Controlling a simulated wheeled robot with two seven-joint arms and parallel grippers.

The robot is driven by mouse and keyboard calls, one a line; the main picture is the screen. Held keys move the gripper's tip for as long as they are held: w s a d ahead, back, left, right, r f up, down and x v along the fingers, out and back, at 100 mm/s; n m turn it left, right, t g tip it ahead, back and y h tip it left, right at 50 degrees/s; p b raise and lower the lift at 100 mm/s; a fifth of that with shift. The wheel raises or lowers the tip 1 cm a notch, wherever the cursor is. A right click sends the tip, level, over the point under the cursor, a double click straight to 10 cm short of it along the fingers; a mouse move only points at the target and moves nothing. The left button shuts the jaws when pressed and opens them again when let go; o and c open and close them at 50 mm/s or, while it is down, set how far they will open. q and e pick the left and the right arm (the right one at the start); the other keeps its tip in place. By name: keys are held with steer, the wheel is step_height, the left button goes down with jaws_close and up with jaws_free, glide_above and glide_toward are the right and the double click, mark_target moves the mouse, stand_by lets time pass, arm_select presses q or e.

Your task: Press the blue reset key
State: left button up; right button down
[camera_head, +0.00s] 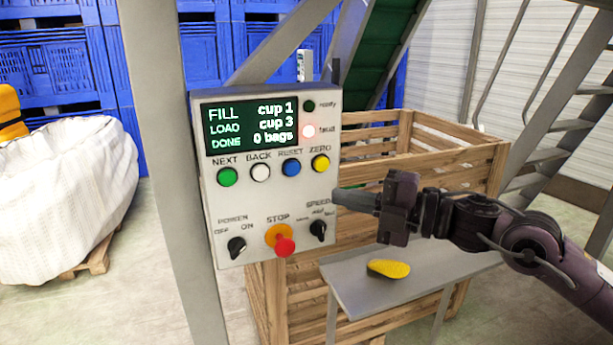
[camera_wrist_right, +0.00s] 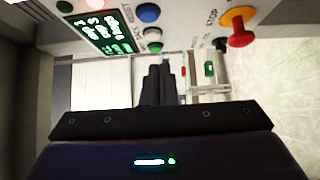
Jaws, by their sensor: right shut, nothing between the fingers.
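The blue reset key (camera_head: 291,168) is a round button on the grey control panel (camera_head: 222,215), third in a row under the display. It sits between the white BACK key (camera_head: 260,172) and the yellow ZERO key (camera_head: 320,163). In the right wrist view the blue key (camera_wrist_right: 148,13) is near the top edge. My right gripper (camera_head: 340,195) is shut and empty, at the panel's right edge, below and right of the blue key. In the wrist view its fingers (camera_wrist_right: 160,85) point toward the panel. I cannot tell whether the tips touch the panel. My left gripper is not in view.
The green NEXT key (camera_head: 227,176), red STOP button (camera_head: 283,244) and black knobs (camera_head: 319,229) also project from the panel. The fault lamp (camera_head: 308,131) glows. A wooden crate (camera_head: 452,152) and a grey shelf (camera_head: 350,285) with a yellow object (camera_head: 389,268) stand beyond.

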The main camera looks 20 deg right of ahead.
steer(key=p+x, duration=0.2)
steer(key=p, duration=0.4)
glide_toward(278, 176)
steer(key=w+a, duration=0.1)
steer(key=a, duration=0.2)
steer(key=shift+w, duration=0.85)
